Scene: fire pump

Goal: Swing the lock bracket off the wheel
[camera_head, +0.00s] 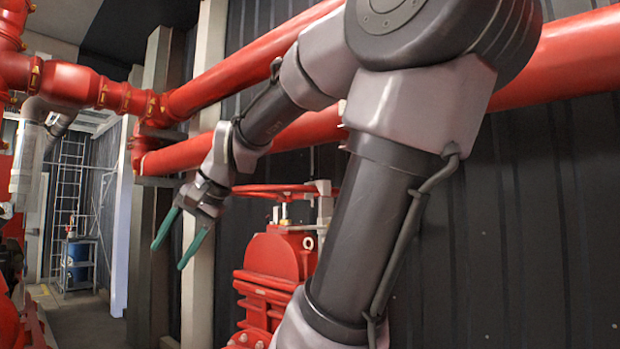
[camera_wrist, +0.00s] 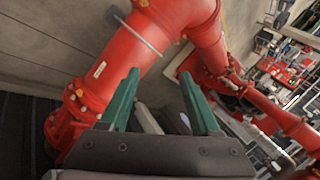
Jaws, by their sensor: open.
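In the head view a red handwheel (camera_head: 268,189) lies flat on top of a red valve body (camera_head: 276,258). A pale grey bracket (camera_head: 325,203), which looks like the lock bracket, stands at the wheel's right side; my arm partly hides this area, and I cannot tell how it sits on the rim. My gripper (camera_head: 169,257) has green fingers, spread apart and empty. It hangs to the left of the wheel, apart from it, fingers pointing down. In the wrist view my gripper (camera_wrist: 159,75) is also open with nothing between the fingers. I make out neither wheel nor bracket there.
Thick red pipes (camera_head: 205,151) run along the dark wall behind my arm. A pale post (camera_head: 197,270) stands behind my gripper. A blue drum (camera_head: 76,262) stands on a rack far left. The wrist view shows a large red pipe (camera_wrist: 128,60) beyond the fingers.

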